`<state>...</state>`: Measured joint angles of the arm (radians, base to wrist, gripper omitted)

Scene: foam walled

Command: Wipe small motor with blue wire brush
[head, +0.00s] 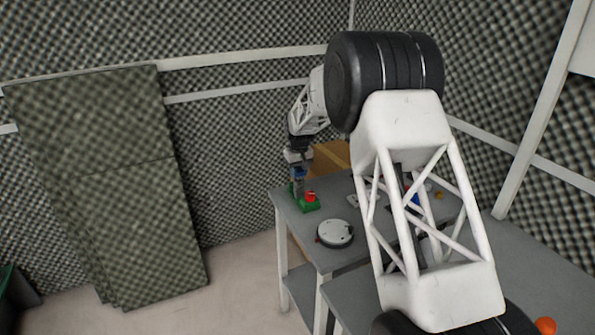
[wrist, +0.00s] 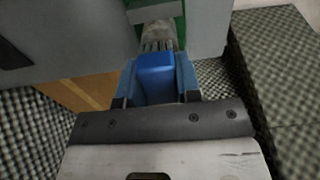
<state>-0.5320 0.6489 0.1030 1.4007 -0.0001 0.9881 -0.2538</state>
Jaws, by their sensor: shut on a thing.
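My gripper (wrist: 156,86) is shut on the blue wire brush (wrist: 155,70), with a finger on each side of its blue handle. The grey bristles (wrist: 158,35) point away from the gripper, toward a green piece (wrist: 178,12). I cannot tell whether they touch it. In the head view my gripper (head: 299,173) is above the far left corner of the table, next to a green block (head: 308,207) with a red part on top. I cannot make out for certain which thing is the small motor.
A round pale disc-shaped device (head: 335,233) lies nearer on the grey table (head: 285,213). Small items at the table's right are partly hidden by my arm. A brown box (head: 331,157) stands behind. Foam-covered walls and leaning panels (head: 110,190) surround the place.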

